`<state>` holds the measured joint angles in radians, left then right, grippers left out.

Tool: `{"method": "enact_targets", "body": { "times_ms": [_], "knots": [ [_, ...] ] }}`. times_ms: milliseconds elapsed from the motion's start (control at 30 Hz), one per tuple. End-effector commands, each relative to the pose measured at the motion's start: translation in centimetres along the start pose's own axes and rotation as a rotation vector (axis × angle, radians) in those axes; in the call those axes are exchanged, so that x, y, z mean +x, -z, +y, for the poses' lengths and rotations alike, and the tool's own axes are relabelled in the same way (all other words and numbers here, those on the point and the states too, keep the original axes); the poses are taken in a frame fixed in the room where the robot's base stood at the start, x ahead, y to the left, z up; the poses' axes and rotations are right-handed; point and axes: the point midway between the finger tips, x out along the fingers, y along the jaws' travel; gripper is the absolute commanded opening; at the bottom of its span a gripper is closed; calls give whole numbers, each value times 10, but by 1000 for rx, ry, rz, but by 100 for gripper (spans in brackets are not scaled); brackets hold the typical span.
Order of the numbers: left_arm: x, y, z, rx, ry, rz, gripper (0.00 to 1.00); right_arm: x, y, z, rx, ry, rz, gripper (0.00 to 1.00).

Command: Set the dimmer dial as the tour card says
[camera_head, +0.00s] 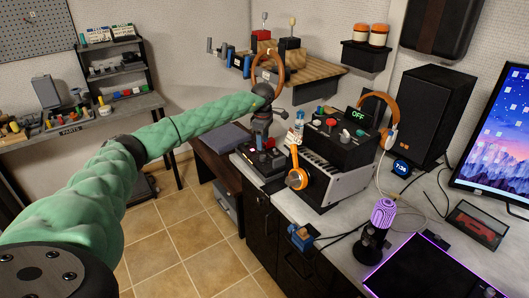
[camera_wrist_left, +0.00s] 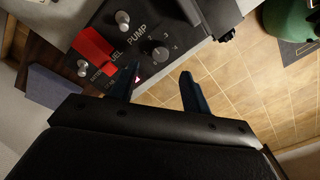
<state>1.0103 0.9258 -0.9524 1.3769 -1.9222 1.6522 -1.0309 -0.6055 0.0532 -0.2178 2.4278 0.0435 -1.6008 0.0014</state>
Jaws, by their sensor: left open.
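My left gripper (camera_head: 263,142) is over the small black switch panel (camera_head: 268,166) at the left end of the desk. In the left wrist view its two dark blue fingers (camera_wrist_left: 158,87) are apart with nothing between them. Beyond the fingertips, the panel shows a round dark dial (camera_wrist_left: 160,53) with numbers around it; its pointer setting is too small to read. The fingers look apart from the dial. Beside it are the word PUMP, a red switch guard (camera_wrist_left: 95,47) and silver-tipped switches (camera_wrist_left: 122,17). I cannot make out a tour card or a dimmer label. My right gripper is out of view.
Open tiled floor (camera_head: 185,225) lies left of the desk.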

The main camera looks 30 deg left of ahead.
Motion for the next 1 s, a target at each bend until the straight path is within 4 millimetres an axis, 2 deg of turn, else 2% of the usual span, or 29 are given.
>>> {"method": "enact_targets", "body": {
  "times_ms": [400,567,833,867,1000],
  "knots": [
    [55,-1,0,-1,2,-2,48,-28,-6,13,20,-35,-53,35],
    [64,0,0,-1,1,-2,48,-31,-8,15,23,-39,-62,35],
    [66,0,0,-1,0,-2,48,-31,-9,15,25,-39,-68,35],
    [66,0,0,-1,0,-2,44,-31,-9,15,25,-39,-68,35],
    [66,0,0,-1,0,-2,16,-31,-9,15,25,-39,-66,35]
  ]
}}
